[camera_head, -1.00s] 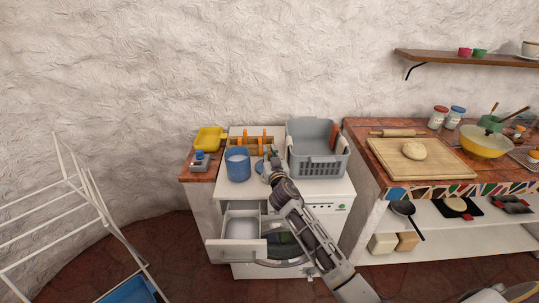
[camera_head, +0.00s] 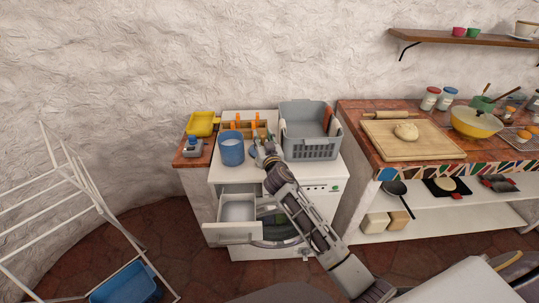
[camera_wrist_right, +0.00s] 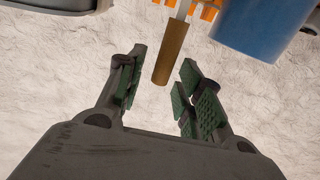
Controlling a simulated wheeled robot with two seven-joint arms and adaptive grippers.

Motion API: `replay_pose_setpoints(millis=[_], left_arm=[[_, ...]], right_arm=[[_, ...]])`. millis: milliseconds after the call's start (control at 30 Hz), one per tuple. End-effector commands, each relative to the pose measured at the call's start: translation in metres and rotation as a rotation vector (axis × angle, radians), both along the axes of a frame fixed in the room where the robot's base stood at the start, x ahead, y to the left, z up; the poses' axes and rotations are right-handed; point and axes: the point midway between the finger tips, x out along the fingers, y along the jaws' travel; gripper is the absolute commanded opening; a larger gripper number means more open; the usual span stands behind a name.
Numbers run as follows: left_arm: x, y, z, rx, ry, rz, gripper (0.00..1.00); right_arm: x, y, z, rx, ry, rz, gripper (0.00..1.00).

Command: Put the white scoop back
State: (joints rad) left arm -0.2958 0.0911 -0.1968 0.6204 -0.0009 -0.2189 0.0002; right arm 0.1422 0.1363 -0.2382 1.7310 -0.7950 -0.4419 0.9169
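My right gripper (camera_head: 262,147) is over the white washing machine top, between the blue tub (camera_head: 232,151) and the grey basket (camera_head: 311,128). In the right wrist view the gripper (camera_wrist_right: 160,90) is open, with green pads apart. A brown handle (camera_wrist_right: 171,55) with a pale shaft points into the gap between the fingers; I see no grip on it. I cannot tell whether it belongs to the white scoop, which I cannot make out clearly. The blue tub (camera_wrist_right: 262,25) also shows at upper right there. My left gripper is not in view.
A rack with orange parts (camera_head: 245,127) stands behind the tub. A yellow container (camera_head: 201,123) and a small grey-blue item (camera_head: 192,146) are at the left. An open white drawer (camera_head: 230,232) juts out below. A wooden board (camera_head: 395,145) lies on the right counter.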

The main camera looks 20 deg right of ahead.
Motion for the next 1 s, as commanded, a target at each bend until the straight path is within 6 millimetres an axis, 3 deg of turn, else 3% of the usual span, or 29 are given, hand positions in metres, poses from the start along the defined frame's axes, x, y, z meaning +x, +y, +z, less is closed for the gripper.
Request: replay_pose_setpoints(millis=[1000], left_arm=[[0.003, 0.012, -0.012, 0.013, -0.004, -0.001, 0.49]], right_arm=[[-0.093, 0.009, -0.002, 0.001, 0.001, 0.000, 0.36]])
